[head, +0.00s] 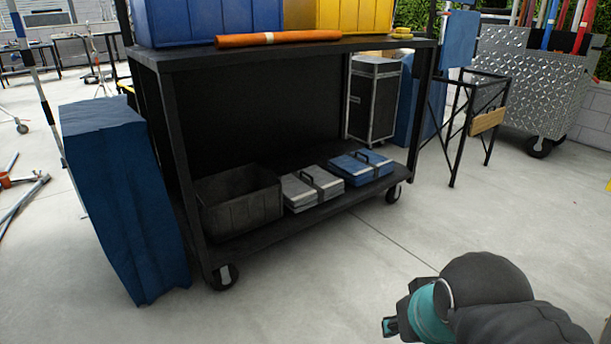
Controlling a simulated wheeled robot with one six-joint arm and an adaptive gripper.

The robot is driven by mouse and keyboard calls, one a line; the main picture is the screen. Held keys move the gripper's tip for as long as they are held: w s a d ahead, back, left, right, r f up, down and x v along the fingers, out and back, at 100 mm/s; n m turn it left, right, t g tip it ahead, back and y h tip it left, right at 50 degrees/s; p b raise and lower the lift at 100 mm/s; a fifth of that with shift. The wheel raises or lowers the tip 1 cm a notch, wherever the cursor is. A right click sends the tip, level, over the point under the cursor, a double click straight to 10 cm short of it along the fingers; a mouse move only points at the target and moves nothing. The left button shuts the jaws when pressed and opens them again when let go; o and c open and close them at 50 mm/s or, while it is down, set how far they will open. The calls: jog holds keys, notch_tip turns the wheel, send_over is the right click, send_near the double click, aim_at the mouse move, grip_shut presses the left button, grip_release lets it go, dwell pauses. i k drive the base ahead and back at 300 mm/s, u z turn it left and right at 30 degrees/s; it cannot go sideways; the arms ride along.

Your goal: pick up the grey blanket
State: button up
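The grey blanket (313,188) looks like a folded, layered stack with a dark strap and a handle on top. It lies on the lower shelf of the black cart (300,232), between a dark bin and a similar blue folded stack. My arm comes in at the bottom right, and my gripper (390,327) is at its end, low and in front of the cart. The gripper is well apart from the grey blanket. Only a small part of the gripper shows, so its fingers cannot be made out.
The dark bin (240,200) stands left of the grey blanket, and the blue folded stack (360,167) lies right. The cart's top shelf and posts frame the lower shelf. A tall blue padded block (125,200) leans at the cart's left end. The floor in front is clear.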

aim_at(307, 188)
jog(key=i, duration=0.5)
jog(key=u, duration=0.2)
jog(key=k, duration=0.55)
jog(key=z, duration=0.9)
jog(key=i, duration=1.1)
jog(key=u, duration=0.5)
jog(key=i, duration=0.8)
jog(key=u, duration=0.8)
